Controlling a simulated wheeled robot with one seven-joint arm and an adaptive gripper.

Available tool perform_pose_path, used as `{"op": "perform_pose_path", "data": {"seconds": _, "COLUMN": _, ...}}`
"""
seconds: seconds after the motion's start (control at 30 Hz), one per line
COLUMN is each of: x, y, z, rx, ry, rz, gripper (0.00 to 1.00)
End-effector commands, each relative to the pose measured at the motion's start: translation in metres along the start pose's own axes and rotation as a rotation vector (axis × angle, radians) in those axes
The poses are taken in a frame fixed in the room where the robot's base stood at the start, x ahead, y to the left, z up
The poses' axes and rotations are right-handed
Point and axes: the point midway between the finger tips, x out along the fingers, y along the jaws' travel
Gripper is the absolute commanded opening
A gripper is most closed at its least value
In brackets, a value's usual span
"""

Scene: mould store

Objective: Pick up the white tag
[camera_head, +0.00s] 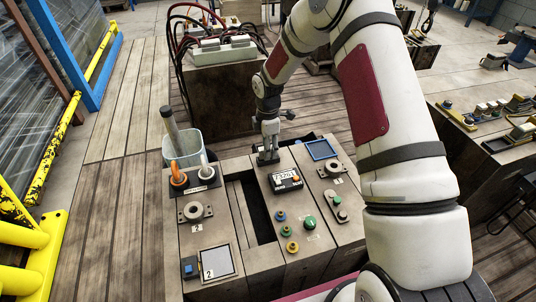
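I cannot single out the white tag with certainty. A pale square plate (216,262) with a "2" at its lower left corner lies on the near left of the grey console (182,237). A small white label (206,172) sits beside orange and white handles on the console's far left. My gripper (268,158) points down over the far middle of the console, just beyond a black display box (286,181) with white digits. Its fingertips are small and dark here. I cannot tell whether they are apart, touch the console or hold anything.
Coloured buttons (291,231) and a blue-rimmed panel (321,149) are on the console. A dark slot (259,215) runs left of the buttons. A bucket (184,147) stands behind. Yellow rails (45,255) are at left; a cluttered bench (480,150) is at right.

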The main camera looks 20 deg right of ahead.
Motion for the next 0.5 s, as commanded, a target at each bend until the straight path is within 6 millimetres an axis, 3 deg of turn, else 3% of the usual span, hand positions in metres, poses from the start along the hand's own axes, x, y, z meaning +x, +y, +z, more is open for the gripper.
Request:
{"op": "perform_pose_path", "data": {"seconds": 0.1, "x": 0.0128, "y": 0.0, "z": 0.0001, "rx": 0.0, "ry": 0.0, "rz": -0.001, "gripper": 0.4}}
{"op": "perform_pose_path", "data": {"seconds": 0.33, "x": 0.0135, "y": 0.0002, "z": 0.0003, "rx": 0.001, "ry": 0.0, "rz": 0.001, "gripper": 0.38}}
{"op": "perform_pose_path", "data": {"seconds": 0.5, "x": 0.0133, "y": 0.0002, "z": 0.0003, "rx": 0.001, "ry": 0.0, "rz": 0.001, "gripper": 0.0}}
